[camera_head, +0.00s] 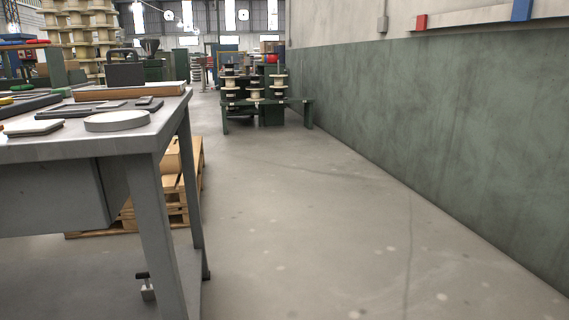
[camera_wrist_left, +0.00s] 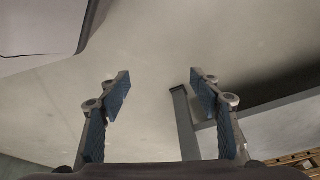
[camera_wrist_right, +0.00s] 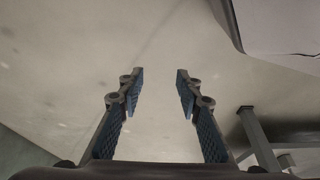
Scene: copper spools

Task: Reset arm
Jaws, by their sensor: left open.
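Neither of my arms shows in the head view. My left gripper (camera_wrist_left: 161,90) shows in the left wrist view with its blue-padded fingers spread apart. Nothing is between them, and the grey floor lies beyond. My right gripper (camera_wrist_right: 159,92) shows in the right wrist view, also with its fingers apart and nothing held. Both grippers are clear of other things as far as the wrist views show.
A grey workbench (camera_head: 140,140) with flat parts stands at the left, with a wooden pallet (camera_head: 196,170) behind it. A green rack with spools (camera_head: 268,110) stands ahead. A green-and-grey wall (camera_head: 450,130) runs along the right. The middle floor is free.

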